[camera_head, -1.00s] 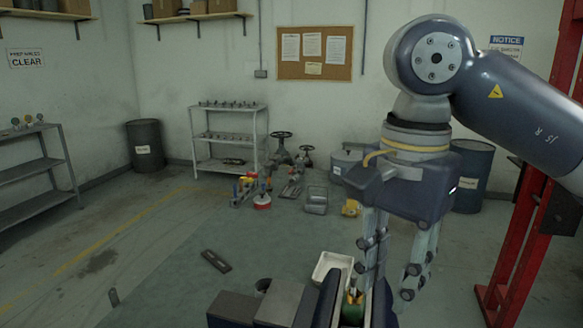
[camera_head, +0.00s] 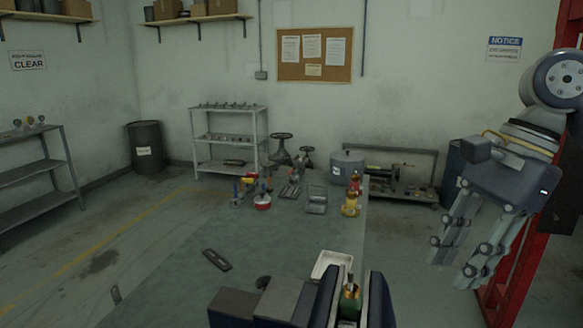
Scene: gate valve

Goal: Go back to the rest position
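My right gripper (camera_head: 456,258) hangs at the right side of the camera_head view, fingers pointing down and to the left. Its fingers are spread apart and nothing is between them. My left gripper does not show in this view. A green and brass valve part (camera_head: 350,300) stands upright at the bottom centre, between two dark blocks (camera_head: 376,300) that look like vise jaws. My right gripper is well to the right of this part and apart from it.
A white tray (camera_head: 331,263) lies just behind the dark blocks. A yellow and red valve (camera_head: 351,198), a grey metal part (camera_head: 316,200) and a red-and-blue group of items (camera_head: 250,190) stand further back. A dark flat bar (camera_head: 216,260) lies left. A red post (camera_head: 507,270) stands near my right gripper.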

